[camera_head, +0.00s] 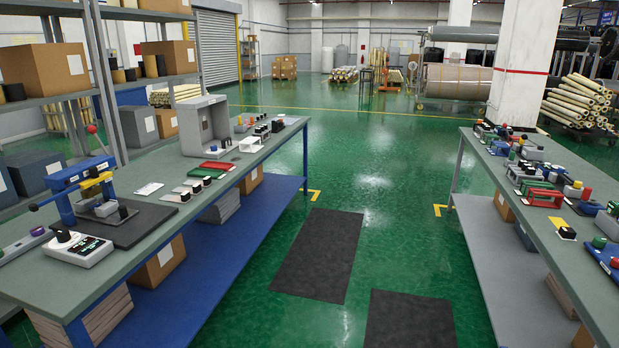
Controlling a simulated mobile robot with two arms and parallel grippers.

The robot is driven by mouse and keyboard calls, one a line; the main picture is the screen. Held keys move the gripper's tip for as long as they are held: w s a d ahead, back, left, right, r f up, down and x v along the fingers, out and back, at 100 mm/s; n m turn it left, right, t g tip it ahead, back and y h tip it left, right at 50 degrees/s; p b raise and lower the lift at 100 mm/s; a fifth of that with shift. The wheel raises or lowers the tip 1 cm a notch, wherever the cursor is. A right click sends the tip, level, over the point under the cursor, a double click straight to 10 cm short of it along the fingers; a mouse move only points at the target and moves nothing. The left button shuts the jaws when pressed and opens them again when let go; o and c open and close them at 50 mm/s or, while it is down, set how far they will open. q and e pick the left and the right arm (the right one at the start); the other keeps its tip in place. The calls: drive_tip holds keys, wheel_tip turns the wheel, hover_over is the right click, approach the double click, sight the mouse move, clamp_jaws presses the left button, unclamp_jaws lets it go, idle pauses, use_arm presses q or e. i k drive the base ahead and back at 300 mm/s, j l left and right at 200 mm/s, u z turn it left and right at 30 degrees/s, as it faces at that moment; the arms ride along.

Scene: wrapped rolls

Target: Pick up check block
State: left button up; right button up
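I cannot tell for sure which item is the check block. On the left bench (120,262), a small grey block with a black knob (107,207) sits on a dark pad (146,222), beneath a blue frame with a yellow part (82,182). A white device with a black knob (78,247) stands in front of it. Farther along are small pale blocks with black knobs (189,190) and a red tray (213,167). The right bench (560,250) holds many small knobbed blocks, one black on a yellow sheet (567,233). Neither of my grippers shows.
The green floor between the benches is open, with two dark mats (318,254) (410,322) lying on it. A grey open-fronted box (206,127) stands on the left bench. Shelves with cartons (46,68) line the left.

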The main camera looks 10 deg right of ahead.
sight(567, 233)
drive_tip(key=i+l+z, duration=0.1)
drive_tip(key=i+z, duration=0.85)
drive_tip(key=i+j+z, duration=0.3)
drive_tip(key=i+z, duration=0.2)
drive_tip(key=i+j+z, duration=0.45)
